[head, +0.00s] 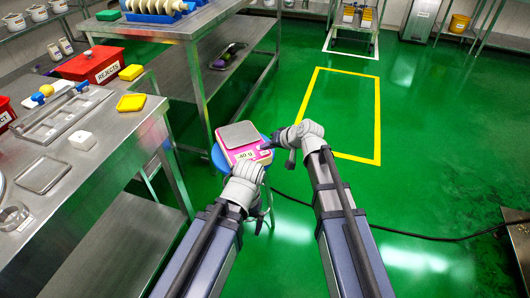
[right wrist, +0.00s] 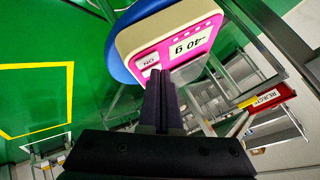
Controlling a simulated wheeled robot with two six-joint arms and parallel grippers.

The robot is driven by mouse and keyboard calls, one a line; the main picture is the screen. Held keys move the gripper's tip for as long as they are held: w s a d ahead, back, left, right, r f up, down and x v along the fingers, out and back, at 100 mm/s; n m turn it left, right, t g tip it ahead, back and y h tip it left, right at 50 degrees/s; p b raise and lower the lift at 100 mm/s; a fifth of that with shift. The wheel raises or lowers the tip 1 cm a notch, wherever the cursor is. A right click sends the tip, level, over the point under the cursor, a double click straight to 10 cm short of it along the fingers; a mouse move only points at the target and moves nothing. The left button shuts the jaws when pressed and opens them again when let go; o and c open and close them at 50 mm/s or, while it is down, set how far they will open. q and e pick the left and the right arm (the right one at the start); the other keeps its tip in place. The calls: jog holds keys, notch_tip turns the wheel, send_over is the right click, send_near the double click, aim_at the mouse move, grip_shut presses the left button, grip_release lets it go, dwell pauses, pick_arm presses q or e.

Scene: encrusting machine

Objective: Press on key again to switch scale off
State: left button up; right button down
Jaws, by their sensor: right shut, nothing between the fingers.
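The scale (head: 240,136) is pink and white with a grey pan and stands on a blue round stool (head: 217,158). Its display reads about -40 g in the right wrist view (right wrist: 186,44). The white ON key (right wrist: 149,60) is on the pink front panel. My right gripper (head: 267,146) is shut and empty at the scale's right front edge. In the right wrist view its dark fingertips (right wrist: 158,74) appear just beside the key; I cannot tell whether they touch it. My left gripper (head: 259,224) is low in front of the stool, its fingers partly hidden.
A steel table (head: 120,140) on the left holds a white block (head: 82,140), trays and a red REJECTS bin (head: 90,66). Another steel bench (head: 205,20) stands behind. Green floor with a yellow outline (head: 378,120) is free on the right; a black cable (head: 420,237) crosses it.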

jog(key=shift+f, duration=0.15)
dwell(0.3)
jog(key=shift+f+b, duration=0.3)
jog(key=shift+b, duration=0.15)
jog(key=shift+f, duration=0.15)
dwell(0.4)
jog(key=shift+r+p, duration=0.5)
jog(key=shift+r, duration=0.1)
notch_tip(320, 180, up, 6)
jog(key=p, duration=0.6)
